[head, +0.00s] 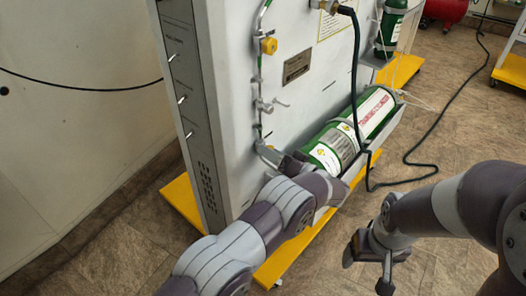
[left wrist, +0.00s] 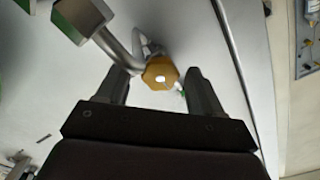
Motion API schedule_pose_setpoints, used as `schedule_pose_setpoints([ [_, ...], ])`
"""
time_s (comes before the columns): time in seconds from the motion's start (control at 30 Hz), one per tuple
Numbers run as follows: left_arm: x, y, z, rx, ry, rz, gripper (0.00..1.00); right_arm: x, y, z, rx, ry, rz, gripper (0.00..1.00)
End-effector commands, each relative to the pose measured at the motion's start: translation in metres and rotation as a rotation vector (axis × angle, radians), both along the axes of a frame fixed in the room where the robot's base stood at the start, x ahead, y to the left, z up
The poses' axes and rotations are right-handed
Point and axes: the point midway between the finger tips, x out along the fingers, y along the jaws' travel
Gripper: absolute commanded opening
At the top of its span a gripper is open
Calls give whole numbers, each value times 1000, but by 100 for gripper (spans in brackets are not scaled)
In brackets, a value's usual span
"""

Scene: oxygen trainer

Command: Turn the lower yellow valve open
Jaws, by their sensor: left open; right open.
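The lower yellow valve (left wrist: 160,72) is a yellow-orange faceted knob with a pale centre, on a metal pipe (left wrist: 112,42). In the left wrist view it sits between the two spread fingers of my left gripper (left wrist: 156,80), with a gap on each side. In the head view my left gripper (head: 268,150) is at the lower end of the panel's pipe and hides this knob. The upper yellow valve (head: 268,45) is higher on the same panel. My right gripper (head: 368,266) is open and empty above the floor, away from the panel.
The grey panel cabinet (head: 228,100) stands on a yellow base (head: 183,205). A green cylinder (head: 335,145) lies in a tray close to my left wrist. A small metal lever valve (head: 270,105) is above my left gripper. A dark hose (head: 355,95) hangs to the floor.

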Motion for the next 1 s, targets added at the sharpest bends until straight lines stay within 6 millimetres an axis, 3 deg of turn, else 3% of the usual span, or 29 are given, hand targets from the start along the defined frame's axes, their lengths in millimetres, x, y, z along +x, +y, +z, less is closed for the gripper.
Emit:
schedule_pose_setpoints([
  [0.23,0,0,0,0,0,0,67,0,0,0,0,0,0,79],
  [0.27,0,0,0,0,0,0,60,0,0,0,0,0,0,79],
  [0.4,0,0,0,0,0,0,14,0,0,0,0,0,0,79],
  [0.43,0,0,0,0,0,0,10,0,0,0,0,0,0,79],
  [0.73,0,0,-1,-20,-28,0,11,0,0,-2,0,0,0,79],
  [1.0,0,0,-2,-115,-158,0,11,0,0,-10,0,0,0,79],
])
